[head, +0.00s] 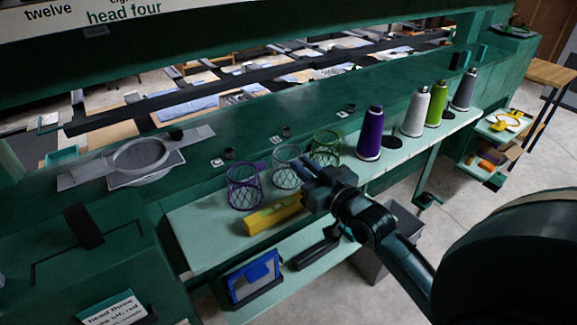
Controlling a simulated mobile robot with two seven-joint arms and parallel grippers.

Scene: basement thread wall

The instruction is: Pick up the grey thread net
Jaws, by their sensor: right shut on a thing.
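The grey thread net (284,174) is a small open mesh cup. It stands between a purple net (243,188) on its left and a green net (326,147) on its right, by the pale green shelf. My right gripper (311,178) comes in from the lower right, with its fingertips at the right side of the grey net. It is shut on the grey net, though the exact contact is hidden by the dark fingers. The net looks upright. I cannot tell whether it is clear of the shelf. My left gripper is out of view.
A yellow object (272,216) lies on the pale shelf (205,238) just below the nets. Thread cones in purple (371,135), white (416,113), green (437,105) and grey (464,91) stand to the right. A grey ring frame (119,182) lies at left.

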